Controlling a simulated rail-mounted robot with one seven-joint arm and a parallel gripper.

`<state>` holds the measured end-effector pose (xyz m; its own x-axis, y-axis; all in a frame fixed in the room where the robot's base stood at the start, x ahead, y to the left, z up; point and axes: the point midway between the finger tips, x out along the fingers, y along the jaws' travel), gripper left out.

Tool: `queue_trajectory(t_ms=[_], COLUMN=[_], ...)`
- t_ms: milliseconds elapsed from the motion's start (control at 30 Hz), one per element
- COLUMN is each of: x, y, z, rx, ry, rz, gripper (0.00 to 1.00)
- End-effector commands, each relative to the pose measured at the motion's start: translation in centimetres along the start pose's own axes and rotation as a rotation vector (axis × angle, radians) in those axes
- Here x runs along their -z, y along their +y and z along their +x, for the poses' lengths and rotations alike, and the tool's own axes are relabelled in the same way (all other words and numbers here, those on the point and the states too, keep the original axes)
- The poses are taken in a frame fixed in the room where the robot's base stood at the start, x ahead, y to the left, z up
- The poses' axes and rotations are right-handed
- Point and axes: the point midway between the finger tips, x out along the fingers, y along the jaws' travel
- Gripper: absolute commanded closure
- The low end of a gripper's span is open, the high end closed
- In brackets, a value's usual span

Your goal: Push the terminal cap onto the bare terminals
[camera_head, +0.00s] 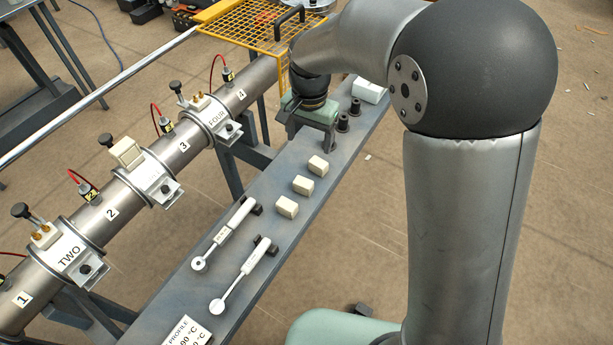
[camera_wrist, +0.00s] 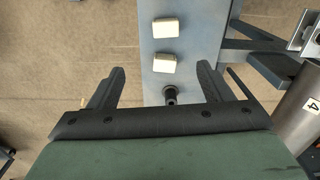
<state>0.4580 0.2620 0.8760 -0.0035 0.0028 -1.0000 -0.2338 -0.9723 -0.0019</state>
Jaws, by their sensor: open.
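Three loose cream terminal caps lie in a row on the grey bench: the near cap (camera_head: 287,207), the middle cap (camera_head: 303,185) and the far cap (camera_head: 318,165). Two caps (camera_wrist: 166,28) (camera_wrist: 162,63) show in the wrist view. Bare brass terminals stand on band TWO (camera_head: 42,233) and band FOUR (camera_head: 203,103). A cream cap (camera_head: 126,152) sits tilted on the band between them. My gripper (camera_head: 312,143) is over the bench beyond the caps; its fingers (camera_wrist: 161,69) are apart with nothing gripped.
Black pegs (camera_head: 343,122) stand near my gripper, one (camera_wrist: 170,95) between the fingers in the wrist view. Two white-handled tools (camera_head: 225,233) (camera_head: 243,274) lie on the near bench. A yellow mesh guard (camera_head: 255,25) is behind. The steel barrel (camera_head: 150,165) runs along the left.

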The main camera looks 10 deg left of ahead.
Motion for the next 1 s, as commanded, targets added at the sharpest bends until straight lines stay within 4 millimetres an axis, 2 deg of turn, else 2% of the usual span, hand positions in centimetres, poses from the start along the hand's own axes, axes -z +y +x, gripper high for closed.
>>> queue_trajectory(t_ms=[33, 100, 167, 500, 600, 867, 1000], x=[-0.1, -0.1, -0.1, -0.1, -0.1, -0.1, -0.3], y=[-1.0, -1.5, -1.6, -1.4, -1.4, -1.4, -1.2], z=[0.8, 1.7, 2.5, 9.8, 11.5, 13.4, 15.4], rx=[-0.002, -0.005, -0.005, -0.007, -0.005, -0.004, -0.007], ry=[0.000, -0.001, 0.000, -0.001, -0.001, 0.001, -0.001], rz=[0.002, 0.010, 0.013, 0.012, 0.013, 0.012, 0.012], gripper=[0.27, 0.27, 0.27, 0.27, 0.27, 0.27, 0.27])
